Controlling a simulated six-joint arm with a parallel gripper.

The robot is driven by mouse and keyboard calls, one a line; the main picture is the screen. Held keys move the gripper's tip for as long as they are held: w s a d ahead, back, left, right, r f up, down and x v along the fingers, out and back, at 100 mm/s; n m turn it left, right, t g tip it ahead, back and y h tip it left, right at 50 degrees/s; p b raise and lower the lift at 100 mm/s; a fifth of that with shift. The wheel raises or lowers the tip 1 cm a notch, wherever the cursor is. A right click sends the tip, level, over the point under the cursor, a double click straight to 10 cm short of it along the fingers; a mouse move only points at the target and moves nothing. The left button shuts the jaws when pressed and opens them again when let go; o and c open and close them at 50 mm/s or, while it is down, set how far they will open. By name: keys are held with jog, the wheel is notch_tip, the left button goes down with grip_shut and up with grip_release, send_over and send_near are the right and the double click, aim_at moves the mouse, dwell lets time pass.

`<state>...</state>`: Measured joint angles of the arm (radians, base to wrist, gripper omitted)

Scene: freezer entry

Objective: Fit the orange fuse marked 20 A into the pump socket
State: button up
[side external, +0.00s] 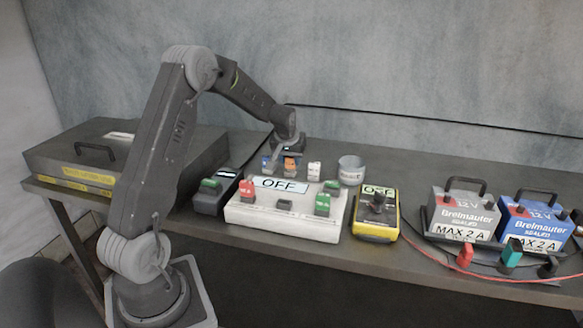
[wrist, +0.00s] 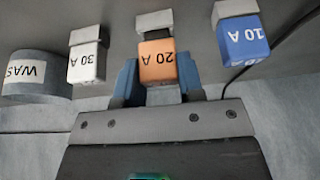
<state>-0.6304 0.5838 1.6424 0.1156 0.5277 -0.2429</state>
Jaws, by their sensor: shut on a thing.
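The orange fuse marked 20 A (wrist: 158,60) is between the two blue fingers of my gripper (wrist: 157,74), which is shut on it. It stands in line with its neighbours, with a grey block (wrist: 155,21) beyond it. In the side external view the orange fuse (side external: 290,166) is just below my gripper (side external: 289,150), behind the white panel. The white panel (side external: 243,216) has an OFF display (side external: 281,185), red and green pieces, and a dark socket-like part (side external: 284,205) at its middle. I cannot read which part is the pump socket.
A blue 10 A fuse (wrist: 243,41) and a white 30 A fuse (wrist: 87,62) flank the orange one closely. A WASTE cup (side external: 351,170) stands to the right. A yellow meter (side external: 376,214) and two batteries (side external: 463,214) (side external: 536,221) stand farther right.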

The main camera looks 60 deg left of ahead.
jog(key=shift+r, duration=0.25)
dwell(0.7)
jog(key=shift+r, duration=2.75)
jog(key=s+d+r, duration=0.2)
jog(key=s+d, duration=0.4)
jog(key=d, duration=0.3)
jog(key=s+d+r, duration=0.2)
jog(key=s+d, duration=0.4)
jog(key=d, duration=0.3)
jog(key=shift+d, duration=0.25)
jog(key=shift+f, duration=0.15)
jog(key=shift+f, duration=1.9)
